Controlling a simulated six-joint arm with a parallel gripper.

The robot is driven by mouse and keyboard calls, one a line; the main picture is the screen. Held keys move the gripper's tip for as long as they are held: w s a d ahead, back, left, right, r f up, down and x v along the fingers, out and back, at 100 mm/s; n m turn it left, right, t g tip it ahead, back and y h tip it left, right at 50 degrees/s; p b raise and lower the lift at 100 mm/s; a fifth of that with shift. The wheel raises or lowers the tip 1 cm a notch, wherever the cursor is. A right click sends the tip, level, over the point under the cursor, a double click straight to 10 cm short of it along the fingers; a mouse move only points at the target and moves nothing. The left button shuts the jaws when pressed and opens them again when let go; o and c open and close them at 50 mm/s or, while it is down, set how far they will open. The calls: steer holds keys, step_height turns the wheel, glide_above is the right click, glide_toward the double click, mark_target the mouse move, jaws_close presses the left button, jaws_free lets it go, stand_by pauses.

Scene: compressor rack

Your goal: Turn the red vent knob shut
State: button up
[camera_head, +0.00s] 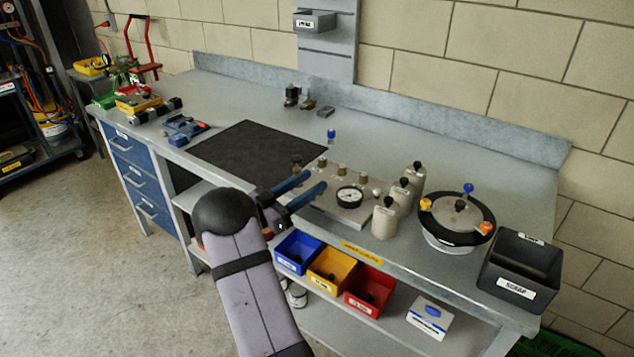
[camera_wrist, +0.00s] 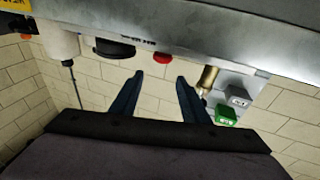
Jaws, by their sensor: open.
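The red vent knob (camera_wrist: 162,57) shows in the wrist view as a small red disc at the lower edge of a grey body, just beyond the gap between my fingertips. I cannot make out the red knob in the head view, where my arm and fingers cover part of the manifold. My gripper (camera_wrist: 160,78) is open and empty, with its two dark blue fingers apart. In the head view my gripper (camera_head: 316,179) is over the left part of the grey manifold (camera_head: 345,217), near its gauge (camera_head: 349,196). I cannot tell whether the fingers touch anything.
In the wrist view a brass fitting (camera_wrist: 207,78) is right of my fingers, near a green block (camera_wrist: 226,115). On the bench are grey cylinders (camera_head: 384,220), a round pot (camera_head: 456,222), a scrap bin (camera_head: 520,268) and a dark mat (camera_head: 250,150). Coloured bins (camera_head: 371,289) sit below the front edge.

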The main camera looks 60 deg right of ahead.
steer(key=shift+s+d+r+n+t+h+p, duration=0.35)
steer(key=shift+s+r+n+t+h+p, duration=0.35)
steer(key=shift+t, duration=0.4)
steer(key=shift+s+f+n+t+p, duration=0.15)
steer(key=shift+n+t+p, duration=0.15)
steer(key=shift+n+t, duration=0.7)
steer(key=a+n+t, duration=0.1)
steer(key=t, duration=0.1)
steer(key=s+f+n+t+y+p, duration=0.1)
steer(key=t, duration=0.1)
steer(key=a+f+t+y+p, duration=0.1)
steer(key=t, duration=0.1)
steer(key=shift+s+a+f+n, duration=0.2)
steer(key=shift+s+a+n, duration=0.1)
steer(key=shift+a+n, duration=0.1)
steer(key=shift+s+a+f+t+y, duration=0.15)
steer(key=shift+a+f+t+y, duration=0.4)
steer(key=shift+y, duration=0.15)
steer(key=shift+n, duration=0.3)
steer(key=shift+p+x, duration=1.2)
steer(key=shift+x, duration=2.5)
steer(key=c, duration=1.1)
